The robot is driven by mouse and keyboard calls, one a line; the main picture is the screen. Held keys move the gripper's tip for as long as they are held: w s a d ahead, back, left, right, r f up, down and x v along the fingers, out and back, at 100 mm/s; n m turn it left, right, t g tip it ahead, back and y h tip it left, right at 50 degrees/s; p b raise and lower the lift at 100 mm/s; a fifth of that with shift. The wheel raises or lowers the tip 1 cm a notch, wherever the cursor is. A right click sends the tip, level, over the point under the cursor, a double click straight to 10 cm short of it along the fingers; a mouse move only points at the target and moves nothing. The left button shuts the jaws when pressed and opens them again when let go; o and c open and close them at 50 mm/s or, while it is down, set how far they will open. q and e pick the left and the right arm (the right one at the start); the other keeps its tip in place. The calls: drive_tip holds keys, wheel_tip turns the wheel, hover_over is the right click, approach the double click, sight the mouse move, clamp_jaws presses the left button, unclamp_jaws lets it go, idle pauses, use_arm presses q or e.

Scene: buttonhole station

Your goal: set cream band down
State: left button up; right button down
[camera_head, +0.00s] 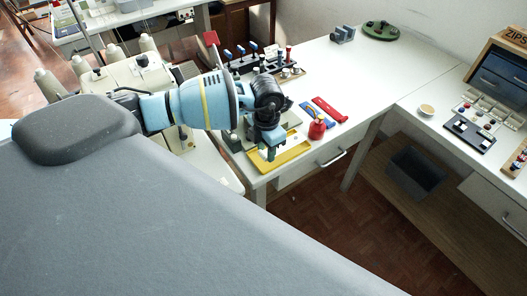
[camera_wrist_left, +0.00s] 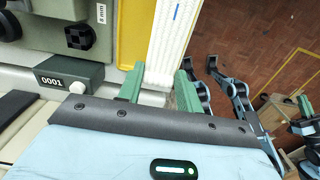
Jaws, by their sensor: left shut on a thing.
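The cream band (camera_wrist_left: 172,38) is a pale ribbed strip with a blue mark, seen in the left wrist view. My left gripper (camera_wrist_left: 160,88) has its green fingers on either side of the band's near end and is shut on it. In the head view my left gripper (camera_head: 271,152) points down over the yellow tray (camera_head: 291,157); I cannot make out the band clearly there. The tray's yellow edge (camera_wrist_left: 133,30) runs beside the band in the wrist view. Green and light-blue parts at that view's right edge look like my right gripper (camera_wrist_left: 304,115); its jaws are unclear.
A red pot (camera_head: 317,129) and red and blue pieces lie right of the tray. A counter box reading 0001 (camera_wrist_left: 72,75) stands left of my gripper in the wrist view. The floor gap lies right of the table; a side table (camera_head: 410,105) is beyond it.

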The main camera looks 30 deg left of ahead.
use_arm(q)
drive_tip(key=shift+w+a, duration=0.2)
drive_tip(key=shift+a, duration=0.15)
drive_tip(key=f, duration=0.2)
drive_tip(key=shift+w+a+f, duration=0.25)
drive_tip(key=shift+a+f, duration=0.1)
drive_tip(key=shift+a, duration=0.05)
drive_tip(key=shift+f, duration=0.5)
drive_tip(key=shift+f, duration=0.15)
drive_tip(key=o, duration=1)
wheel_tip(320, 180, up, 12)
drive_tip(key=shift+r+p, duration=0.2)
drive_tip(key=shift+p, duration=0.1)
